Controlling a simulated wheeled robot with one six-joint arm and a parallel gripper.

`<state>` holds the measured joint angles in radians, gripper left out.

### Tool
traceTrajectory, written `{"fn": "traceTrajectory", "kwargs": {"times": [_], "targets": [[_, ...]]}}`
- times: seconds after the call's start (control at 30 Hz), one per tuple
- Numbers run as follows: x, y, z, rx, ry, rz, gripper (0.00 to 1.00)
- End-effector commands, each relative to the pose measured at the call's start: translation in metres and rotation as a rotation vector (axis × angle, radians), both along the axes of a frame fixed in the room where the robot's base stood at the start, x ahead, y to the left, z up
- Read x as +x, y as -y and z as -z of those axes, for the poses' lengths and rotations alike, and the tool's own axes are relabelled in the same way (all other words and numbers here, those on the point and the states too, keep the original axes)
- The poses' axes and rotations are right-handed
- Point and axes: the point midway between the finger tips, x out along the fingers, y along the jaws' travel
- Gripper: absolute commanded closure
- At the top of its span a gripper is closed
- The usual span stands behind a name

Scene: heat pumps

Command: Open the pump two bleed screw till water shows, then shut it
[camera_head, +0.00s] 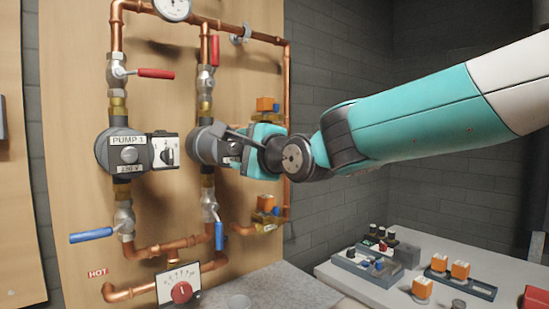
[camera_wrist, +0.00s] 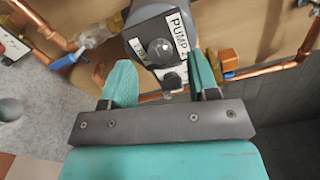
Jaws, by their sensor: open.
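Pump two (camera_head: 205,143) is a grey pump with a dark faceplate, mostly hidden behind my gripper in the head view. In the wrist view its faceplate (camera_wrist: 150,28) carries the label PUMP 2. A round dark screw head (camera_wrist: 160,50), which looks like the bleed screw, sits in the middle of the face. No water shows on it. My gripper (camera_head: 240,146) is in front of pump two. In the wrist view my gripper (camera_wrist: 163,76) has its teal fingers apart, on either side of the lower face, with nothing clearly held. Contact with the pump cannot be told.
Pump one (camera_head: 130,153) stands close on the left. Copper pipes (camera_head: 287,95) surround the pumps. Red (camera_head: 155,73) and blue (camera_head: 90,235) valve handles stick out. An orange-capped valve (camera_head: 265,104) is behind my gripper. A bench with parts trays (camera_head: 366,274) lies lower right.

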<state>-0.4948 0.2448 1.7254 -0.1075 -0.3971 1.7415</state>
Motion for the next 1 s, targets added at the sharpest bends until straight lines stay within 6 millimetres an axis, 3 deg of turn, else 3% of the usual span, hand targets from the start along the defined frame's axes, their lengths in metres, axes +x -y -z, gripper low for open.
{"fn": "traceTrajectory", "kwargs": {"times": [0.5,0.7,1.0], "targets": [[-0.104,0.07,0.002,0.001,0.002,-0.001,0.45],[-0.123,0.082,0.001,0.0,0.0,-0.002,0.45],[-0.127,0.085,0.001,-0.001,-0.001,-0.002,0.45]]}}
